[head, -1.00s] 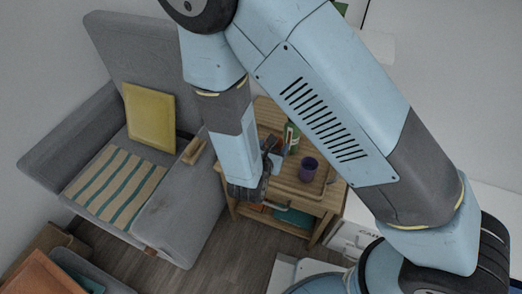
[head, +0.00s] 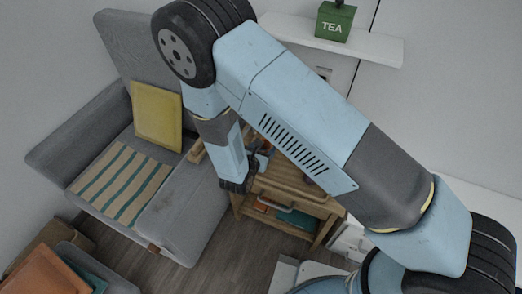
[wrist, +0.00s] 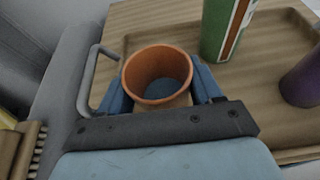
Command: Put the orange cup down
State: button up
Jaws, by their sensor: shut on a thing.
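The orange cup (wrist: 158,75) is upright between the two blue fingers of my gripper (wrist: 163,92) in the wrist view. The gripper is shut on it, and I look down into its open top. The cup is over the near edge of the wooden side table (wrist: 120,22); I cannot tell if its base touches anything. In the head view my gripper (head: 258,158) is at the left side of the side table (head: 285,185), and the cup is hidden there.
On the table's tray, a green and white container (wrist: 226,28) stands just behind the cup, and a purple cup (wrist: 302,80) stands at right. A grey handle (wrist: 90,78) is left of the orange cup. A grey sofa (head: 185,205) stands left of the table.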

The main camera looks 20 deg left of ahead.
jog(key=shift+f, duration=0.5)
jog(key=o, duration=1.2)
jog(key=v, duration=1.2)
jog(key=shift+r, duration=0.1)
